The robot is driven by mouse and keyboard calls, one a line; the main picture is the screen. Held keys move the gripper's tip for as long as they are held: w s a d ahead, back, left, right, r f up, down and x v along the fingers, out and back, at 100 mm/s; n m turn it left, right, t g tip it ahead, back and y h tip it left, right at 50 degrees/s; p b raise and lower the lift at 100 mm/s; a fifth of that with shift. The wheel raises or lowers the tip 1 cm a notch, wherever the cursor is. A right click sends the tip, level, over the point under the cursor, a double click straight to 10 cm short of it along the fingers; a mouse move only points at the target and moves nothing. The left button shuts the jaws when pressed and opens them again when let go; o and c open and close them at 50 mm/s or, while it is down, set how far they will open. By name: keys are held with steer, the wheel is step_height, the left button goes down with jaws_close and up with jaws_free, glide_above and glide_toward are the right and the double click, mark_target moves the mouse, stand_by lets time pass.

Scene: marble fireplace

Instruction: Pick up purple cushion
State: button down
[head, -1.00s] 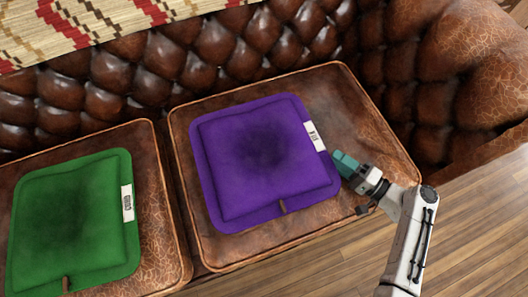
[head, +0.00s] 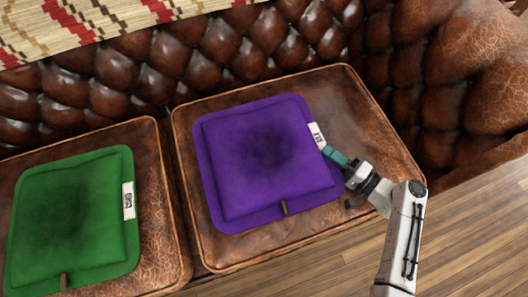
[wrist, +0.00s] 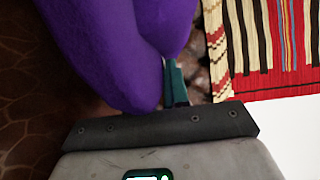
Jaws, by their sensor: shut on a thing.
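The purple cushion (head: 258,160) lies on the right seat of a brown leather sofa, with a white label on its right edge and a small brown tab at its front edge. My gripper (head: 335,158) is at the cushion's right edge, just below the label, with its teal fingers shut on that edge. In the wrist view the purple cushion (wrist: 110,45) fills the upper left and bulges over the fingers. One teal finger (wrist: 175,85) shows beside it; the other is hidden by the cushion.
A green cushion (head: 72,222) lies on the left seat (head: 150,160). The tufted backrest (head: 240,55) rises behind, and the sofa's armrest (head: 465,75) stands at right. A patterned blanket (head: 95,25) hangs over the backrest. Wooden floor (head: 350,255) is open in front.

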steer(key=shift+r, duration=0.1)
stand_by(0.6)
steer(key=shift+r+p, duration=0.3)
steer(key=shift+r, duration=0.2)
step_height(320, 180, up, 3)
steer(key=shift+s+f+p, duration=0.1)
steer(key=shift+s+p, duration=0.05)
steer(key=shift+p, duration=0.5)
steer(key=s+r+p, duration=0.2)
steer(key=s+r, duration=0.1)
steer(key=s+r+p, duration=0.1)
steer(key=r, duration=0.1)
steer(key=shift+s+a+r, duration=0.25)
steer(key=shift+s+a, duration=0.1)
steer(key=shift+a, duration=0.05)
steer(key=s+a+r+p, duration=0.1)
steer(key=s+r+p, duration=0.7)
steer(key=r, duration=0.1)
steer(key=shift+s+a+r, duration=0.2)
steer(key=shift+s+r, duration=0.1)
steer(key=shift+s, duration=0.1)
